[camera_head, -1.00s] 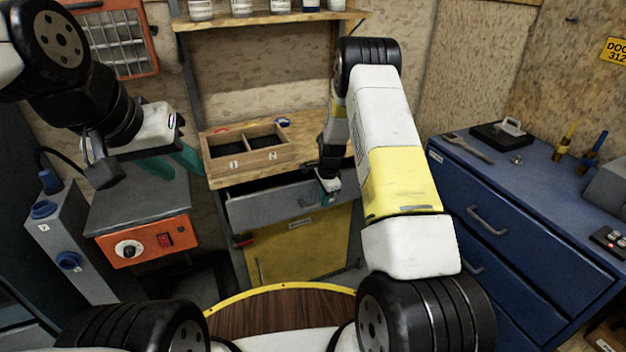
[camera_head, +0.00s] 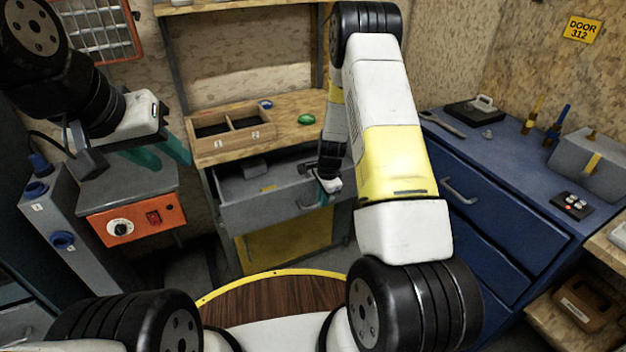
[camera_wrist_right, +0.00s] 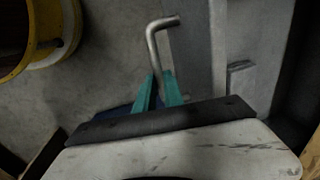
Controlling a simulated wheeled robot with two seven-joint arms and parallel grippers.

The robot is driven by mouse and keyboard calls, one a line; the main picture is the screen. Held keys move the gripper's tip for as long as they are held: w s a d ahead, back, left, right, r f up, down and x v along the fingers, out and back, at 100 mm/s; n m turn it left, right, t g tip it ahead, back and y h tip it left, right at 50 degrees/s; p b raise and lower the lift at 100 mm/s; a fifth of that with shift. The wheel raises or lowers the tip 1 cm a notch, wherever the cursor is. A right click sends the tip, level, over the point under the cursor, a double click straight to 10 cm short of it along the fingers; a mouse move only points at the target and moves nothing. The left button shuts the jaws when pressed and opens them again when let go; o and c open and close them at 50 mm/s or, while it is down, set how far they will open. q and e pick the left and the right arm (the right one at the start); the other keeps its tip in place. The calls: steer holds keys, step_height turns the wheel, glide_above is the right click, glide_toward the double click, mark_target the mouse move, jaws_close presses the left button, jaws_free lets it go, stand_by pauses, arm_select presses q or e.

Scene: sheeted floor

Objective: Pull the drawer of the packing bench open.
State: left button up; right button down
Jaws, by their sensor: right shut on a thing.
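The packing bench (camera_head: 290,119) has a wooden top, and its grey drawer (camera_head: 258,212) stands partly open beneath it. Its inside shows, with a grey block (camera_head: 255,169) and a small yellow item (camera_head: 268,188). My right gripper (camera_head: 326,195) is at the drawer front, shut on the drawer's bar handle (camera_head: 308,202). In the right wrist view, the bent metal handle (camera_wrist_right: 152,42) runs down between the teal fingers of the right gripper (camera_wrist_right: 158,88). My left gripper (camera_head: 160,156) is open and empty, above the grey-and-orange unit at the left.
A two-part wooden tray (camera_head: 225,143) and a green item (camera_head: 306,119) lie on the bench top. A blue drawer cabinet (camera_head: 490,215) stands close at the right. The orange-fronted unit (camera_head: 138,222) stands at the left. A yellow-rimmed round wooden top (camera_head: 275,300) is in front.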

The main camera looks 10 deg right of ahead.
steer(key=c, duration=1.5)
jaws_free()
steer(key=shift+o, duration=0.2)
steer(key=shift+r, duration=0.1)
step_height(320, 180, up, 8)
steer(key=s, duration=0.1)
steer(key=shift+s+d+f, duration=0.2)
steer(key=shift+s+f, duration=0.05)
